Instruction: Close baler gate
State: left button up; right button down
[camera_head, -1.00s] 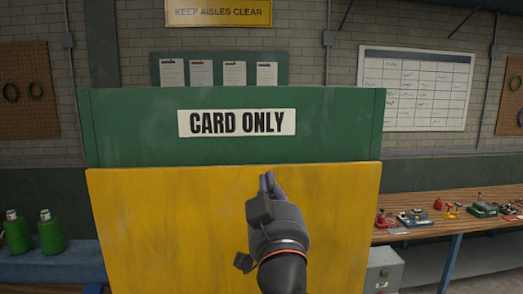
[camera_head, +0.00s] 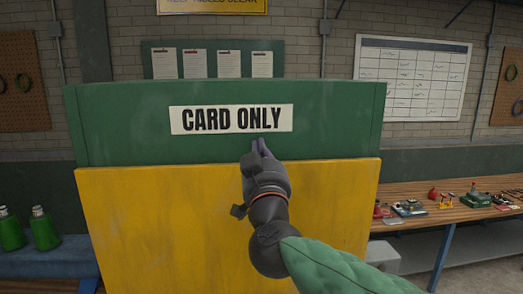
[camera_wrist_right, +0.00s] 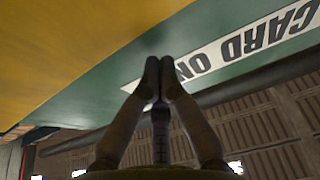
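The baler's green upper body (camera_head: 335,115) with a "CARD ONLY" label (camera_head: 231,118) stands straight ahead. Its yellow gate (camera_head: 150,225) covers the front below the green part. My right gripper (camera_head: 261,145) is in front of the baler, with its fingertips just below the label and above the gate's top edge. In the right wrist view the right gripper (camera_wrist_right: 159,65) has its fingertips together with nothing seen between them. The yellow gate (camera_wrist_right: 70,45) and the label (camera_wrist_right: 240,40) also show there. I cannot tell whether the fingertips touch the green surface. My left gripper is not in view.
A wooden bench (camera_head: 450,208) with several small tools stands at the right, with a grey box (camera_head: 383,257) below it. Green bottles (camera_head: 42,228) stand on a blue surface at the left. A whiteboard (camera_head: 412,78) and posted sheets are on the wall behind.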

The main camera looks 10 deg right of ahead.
jog(key=shift+f, duration=1.2)
jog(key=shift+s, duration=0.1)
notch_tip(320, 180, down, 42)
jog(key=b, duration=2.8)
jog(key=shift+f+b, duration=0.15)
jog(key=shift+b, duration=0.25)
